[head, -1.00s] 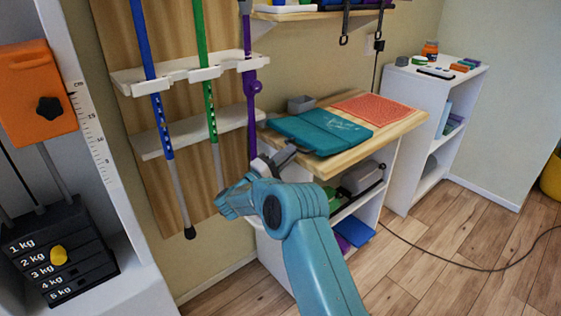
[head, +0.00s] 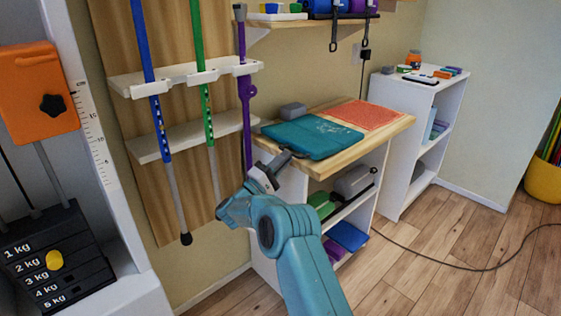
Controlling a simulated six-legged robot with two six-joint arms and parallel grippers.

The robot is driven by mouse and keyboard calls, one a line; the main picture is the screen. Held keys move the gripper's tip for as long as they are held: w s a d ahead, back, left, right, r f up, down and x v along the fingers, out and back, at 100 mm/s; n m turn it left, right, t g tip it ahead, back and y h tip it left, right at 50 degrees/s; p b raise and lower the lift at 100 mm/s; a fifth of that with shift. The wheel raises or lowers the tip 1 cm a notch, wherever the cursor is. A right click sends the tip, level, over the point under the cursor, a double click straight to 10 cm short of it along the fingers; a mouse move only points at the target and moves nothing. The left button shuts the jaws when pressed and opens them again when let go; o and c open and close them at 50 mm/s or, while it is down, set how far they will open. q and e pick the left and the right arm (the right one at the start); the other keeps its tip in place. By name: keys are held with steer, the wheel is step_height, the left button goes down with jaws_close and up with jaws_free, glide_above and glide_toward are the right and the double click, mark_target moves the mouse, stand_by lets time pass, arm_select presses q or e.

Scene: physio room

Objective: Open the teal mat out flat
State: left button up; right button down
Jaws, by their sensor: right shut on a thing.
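The teal mat (head: 318,138) lies on the wooden top of a shelf unit, left of a coral mat. It shows as one roughly rectangular panel with a small pale print. I cannot tell how many layers lie under the top face. My right gripper (head: 284,158) is at the mat's near left edge, shut on it; the fingertips are small and partly hidden. My right arm reaches up from the bottom of the view. My left gripper is not in view.
A coral textured mat (head: 362,114) and a small grey box (head: 292,110) share the wooden top (head: 377,143). Blue, green and purple poles (head: 244,120) stand in a rack close on the left. A white shelf unit (head: 402,180) stands to the right. A cable (head: 452,267) crosses the floor.

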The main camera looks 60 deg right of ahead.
mark_target(300, 152)
steer(key=shift+s+d+f, duration=0.25)
steer(key=shift+s+d, duration=0.15)
steer(key=shift+d, duration=0.3)
steer(key=c, duration=1.3)
jaws_free()
steer(key=shift+d+f, duration=0.35)
steer(key=shift+o, duration=0.4)
steer(key=shift+d+f, duration=0.3)
steer(key=shift+a+r, duration=0.25)
steer(key=shift+a, duration=0.1)
steer(key=shift+w+f+t, duration=0.1)
steer(key=shift+f+t, duration=0.1)
steer(key=shift+t, duration=0.1)
steer(key=shift+a, duration=0.1)
steer(key=shift+w+a, duration=0.1)
